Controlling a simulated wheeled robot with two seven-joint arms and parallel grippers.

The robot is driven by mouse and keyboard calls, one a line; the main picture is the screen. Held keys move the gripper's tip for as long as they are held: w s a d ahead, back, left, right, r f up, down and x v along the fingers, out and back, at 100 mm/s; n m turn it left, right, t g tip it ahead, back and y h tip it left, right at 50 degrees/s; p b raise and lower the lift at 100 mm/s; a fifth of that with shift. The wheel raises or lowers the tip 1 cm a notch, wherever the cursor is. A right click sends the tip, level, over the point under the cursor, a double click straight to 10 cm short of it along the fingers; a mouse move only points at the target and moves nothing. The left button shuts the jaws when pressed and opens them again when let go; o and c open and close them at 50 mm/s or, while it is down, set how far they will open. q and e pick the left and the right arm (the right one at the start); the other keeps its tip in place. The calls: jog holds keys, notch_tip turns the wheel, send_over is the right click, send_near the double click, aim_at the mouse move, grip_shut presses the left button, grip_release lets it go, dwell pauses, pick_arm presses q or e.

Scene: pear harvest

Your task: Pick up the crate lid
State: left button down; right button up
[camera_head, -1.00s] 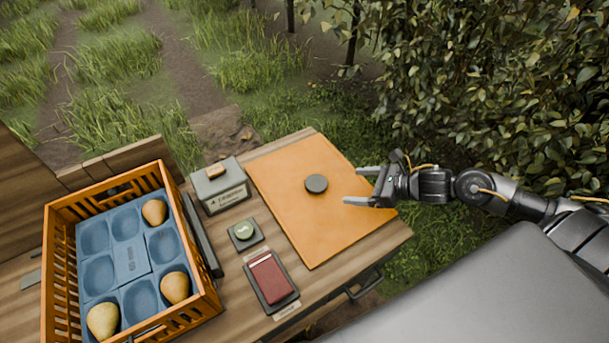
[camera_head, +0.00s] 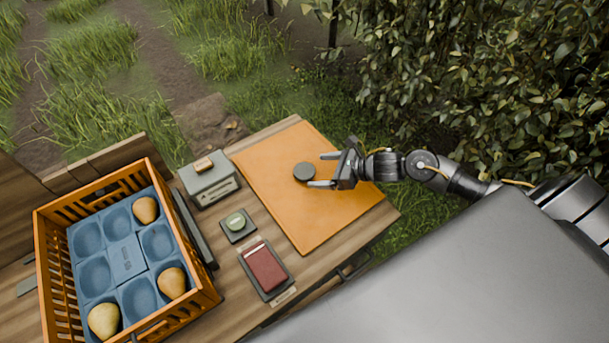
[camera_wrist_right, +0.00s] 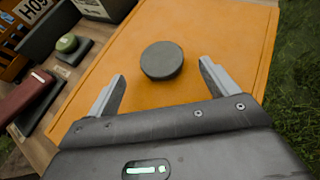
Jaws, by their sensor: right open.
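The crate lid (camera_head: 286,210) is a flat orange panel lying on the wooden table, with a round dark knob (camera_head: 304,172) near its middle. The lid also fills much of the right wrist view (camera_wrist_right: 214,52), with the knob (camera_wrist_right: 162,61) beyond the fingertips. My right gripper (camera_head: 322,170) is open and empty over the lid, its fingers pointing toward the knob, one on either side of its line. In the right wrist view the two fingers (camera_wrist_right: 162,76) are spread wider than the knob. I cannot tell their exact height above the lid. My left gripper is not in view.
An orange slatted crate (camera_head: 206,284) holds a blue tray (camera_head: 125,258) with three pears. A grey box (camera_head: 208,184), a small green round item (camera_head: 236,222) and a red booklet (camera_head: 265,268) sit between crate and lid. Leafy foliage (camera_head: 470,80) stands at the right.

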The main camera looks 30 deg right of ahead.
aim_at(305, 170)
jog(key=p+x, duration=0.1)
jog(key=x, duration=0.3)
jog(key=shift+w, duration=0.15)
jog(key=shift+c, duration=0.4)
jog(key=c, duration=1.2)
